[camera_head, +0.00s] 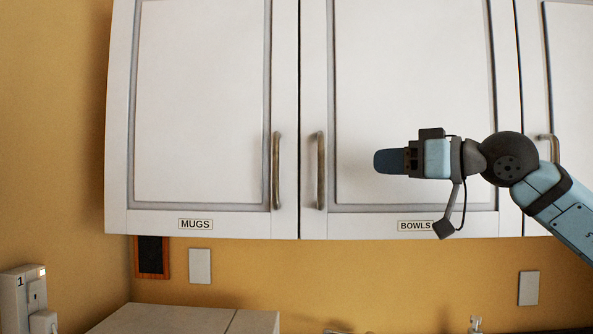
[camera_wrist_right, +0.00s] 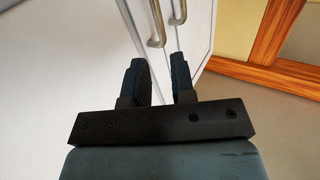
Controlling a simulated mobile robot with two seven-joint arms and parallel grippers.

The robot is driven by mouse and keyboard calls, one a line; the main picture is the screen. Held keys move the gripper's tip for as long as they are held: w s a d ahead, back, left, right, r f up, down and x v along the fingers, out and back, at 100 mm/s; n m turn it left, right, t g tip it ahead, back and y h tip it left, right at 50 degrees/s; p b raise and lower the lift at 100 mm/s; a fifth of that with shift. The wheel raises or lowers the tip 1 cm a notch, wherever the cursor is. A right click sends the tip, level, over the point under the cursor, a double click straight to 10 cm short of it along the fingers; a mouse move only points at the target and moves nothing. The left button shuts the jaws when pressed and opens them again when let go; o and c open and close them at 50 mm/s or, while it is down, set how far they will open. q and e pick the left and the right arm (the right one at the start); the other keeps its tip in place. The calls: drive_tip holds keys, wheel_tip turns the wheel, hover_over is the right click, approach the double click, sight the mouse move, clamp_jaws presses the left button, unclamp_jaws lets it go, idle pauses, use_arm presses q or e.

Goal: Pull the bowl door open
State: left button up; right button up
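The bowl door (camera_head: 410,100) is a white cabinet door labelled BOWLS (camera_head: 414,226), and it looks closed. Its upright metal handle (camera_head: 320,170) is at the door's left edge. My right gripper (camera_head: 378,161) is in front of this door, pointing left, with its tips a short way right of the handle. In the right wrist view the gripper (camera_wrist_right: 158,70) has its two dark fingers apart with nothing between them. The nearer handle (camera_wrist_right: 157,25), which looks like the bowl door's, is beyond the fingertips. My left gripper is not in view.
The MUGS door (camera_head: 200,100) is closed on the left, its handle (camera_head: 276,170) close beside the bowl handle. Another door (camera_head: 570,70) is at right. A white box-like top (camera_head: 185,319) and a wall socket unit (camera_head: 24,300) are below. A wood-framed board (camera_head: 151,257) hangs underneath.

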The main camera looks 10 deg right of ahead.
drive_tip(key=p, duration=0.3)
hover_over(321, 203)
drive_tip(key=shift+w+d+r, duration=0.1)
drive_tip(key=shift+w+r, duration=0.05)
drive_tip(key=shift+r, duration=0.2)
clamp_jaws()
